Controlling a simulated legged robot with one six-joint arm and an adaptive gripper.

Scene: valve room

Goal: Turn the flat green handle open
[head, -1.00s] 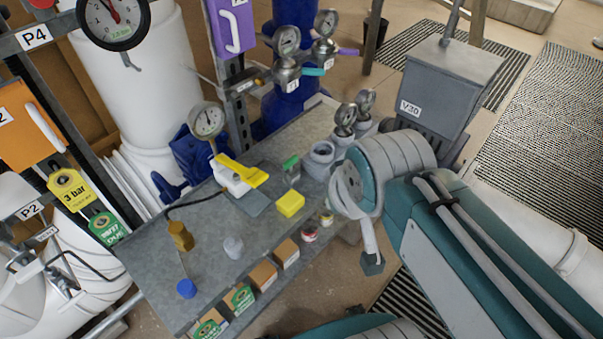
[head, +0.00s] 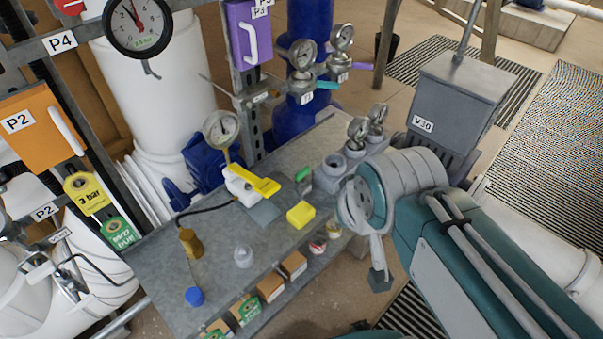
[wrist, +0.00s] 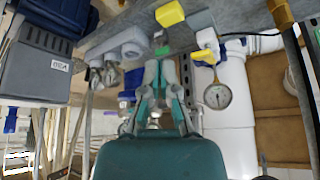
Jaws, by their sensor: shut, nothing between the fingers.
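A small flat green handle (head: 303,174) stands on a little grey fitting at the back of the grey bench, between the yellow lever and the grey ports. In the wrist view a green piece (wrist: 162,50) shows just past my fingertips; it looks like the same handle. My gripper (wrist: 160,68) is shut and empty, pointing toward that green piece. I cannot tell whether they touch. In the head view I cannot make out the gripper's fingers. A teal handle (head: 327,84) sits on a gauge valve farther back.
On the bench (head: 215,290) are a yellow block (head: 301,214), a yellow lever (head: 254,180) on a white valve, a clear cup (head: 243,256) and a blue cap (head: 194,296). Pressure gauges (head: 221,128) rise behind. A grey V30 box (head: 455,95) stands at right.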

